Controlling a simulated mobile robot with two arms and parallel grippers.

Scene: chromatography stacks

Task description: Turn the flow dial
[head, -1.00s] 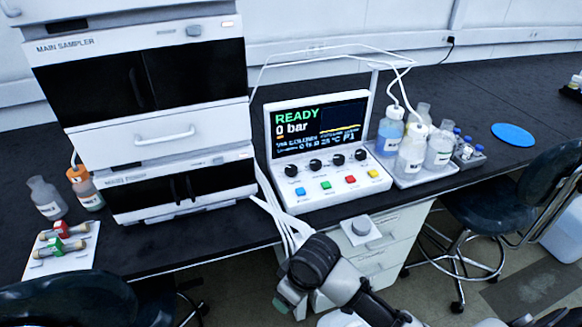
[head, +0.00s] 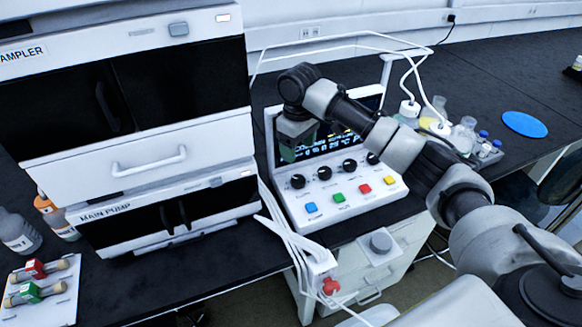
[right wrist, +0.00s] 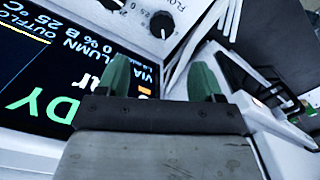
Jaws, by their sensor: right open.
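The white control console (head: 345,210) stands on the black bench with a row of black dials below its screen. The flow dial (head: 298,181) is the leftmost black dial. It shows in the right wrist view (right wrist: 163,25) with part of the word "FLOW" beside it. My right gripper (head: 289,153) points down in front of the screen's left part, just above the flow dial and apart from it. In the right wrist view its green fingers (right wrist: 160,77) are spread with nothing between them. My left gripper is out of view.
White stacked modules (head: 150,165) stand close on the left. White tubes (head: 283,220) run down beside the console to a part with a red knob (head: 331,287). Coloured buttons line the console front. Bottles (head: 438,112) stand behind my right arm. A blue disc (head: 524,124) lies at right.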

